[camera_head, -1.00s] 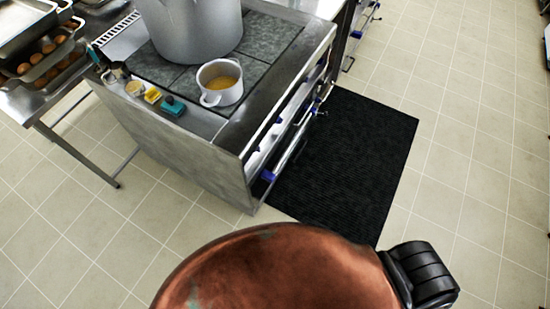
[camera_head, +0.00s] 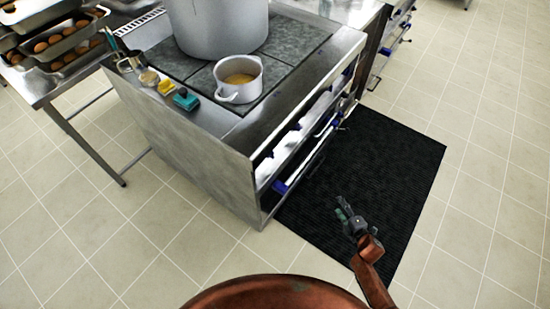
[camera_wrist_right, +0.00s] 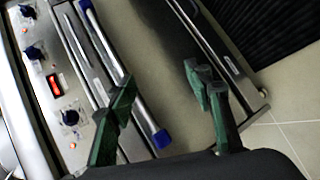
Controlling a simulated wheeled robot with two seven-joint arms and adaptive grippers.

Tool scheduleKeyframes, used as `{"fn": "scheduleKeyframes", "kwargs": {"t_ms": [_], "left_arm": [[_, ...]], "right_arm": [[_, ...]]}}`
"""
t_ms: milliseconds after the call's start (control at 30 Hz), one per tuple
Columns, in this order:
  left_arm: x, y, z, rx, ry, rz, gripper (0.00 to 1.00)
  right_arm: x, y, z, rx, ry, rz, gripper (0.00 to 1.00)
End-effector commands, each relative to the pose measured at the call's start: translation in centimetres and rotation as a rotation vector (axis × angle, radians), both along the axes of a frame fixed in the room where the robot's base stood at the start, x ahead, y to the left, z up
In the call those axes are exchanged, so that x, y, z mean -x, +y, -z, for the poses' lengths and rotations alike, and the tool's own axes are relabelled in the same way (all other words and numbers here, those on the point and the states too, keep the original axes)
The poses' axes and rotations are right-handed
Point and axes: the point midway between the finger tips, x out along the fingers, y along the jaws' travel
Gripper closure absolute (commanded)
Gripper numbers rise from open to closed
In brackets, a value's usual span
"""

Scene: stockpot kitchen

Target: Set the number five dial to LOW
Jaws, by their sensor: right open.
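The stove (camera_head: 195,165) stands left of centre in the head view, its control front facing right and seen at a steep angle. In the right wrist view the panel shows at left with dark blue dials, an upper dial (camera_wrist_right: 33,53) and a lower dial (camera_wrist_right: 68,117). Their numbers and LOW marks are unreadable, so I cannot tell which is number five. My right gripper (camera_head: 343,211) is over the dark mat, apart from the stove. Its green fingers (camera_wrist_right: 160,80) are spread and empty, with rails of the stove front beyond them. My left gripper is not in view.
A rail with blue ends (camera_wrist_right: 142,95) runs along the stove front. A large stockpot (camera_head: 215,30) and a small pot (camera_head: 238,82) stand on top. A black mat (camera_head: 385,165) lies before the stove; tiled floor to the right is clear.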

Motion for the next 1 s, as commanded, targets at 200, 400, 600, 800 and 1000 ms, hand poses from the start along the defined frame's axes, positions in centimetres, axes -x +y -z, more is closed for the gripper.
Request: {"fn": "scheduleKeyframes", "kwargs": {"t_ms": [200, 400, 600, 800, 1000], "left_arm": [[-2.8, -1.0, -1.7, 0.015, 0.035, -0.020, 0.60], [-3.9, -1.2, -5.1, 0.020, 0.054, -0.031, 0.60], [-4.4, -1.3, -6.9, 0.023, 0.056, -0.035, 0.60], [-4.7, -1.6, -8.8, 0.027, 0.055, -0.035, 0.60], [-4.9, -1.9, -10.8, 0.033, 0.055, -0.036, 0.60]], "right_arm": [[-9.6, 13.2, -14.8, 0.503, -0.647, -0.563, 0.53], [-8.4, 21.1, -22.1, 0.831, -1.065, -0.830, 0.53], [-7.5, 23.8, -24.4, 0.943, -1.210, -0.903, 0.53], [-9.0, 26.2, -24.6, 0.945, -1.215, -0.902, 0.53], [-10.6, 28.6, -24.5, 0.944, -1.211, -0.901, 0.53]]}}
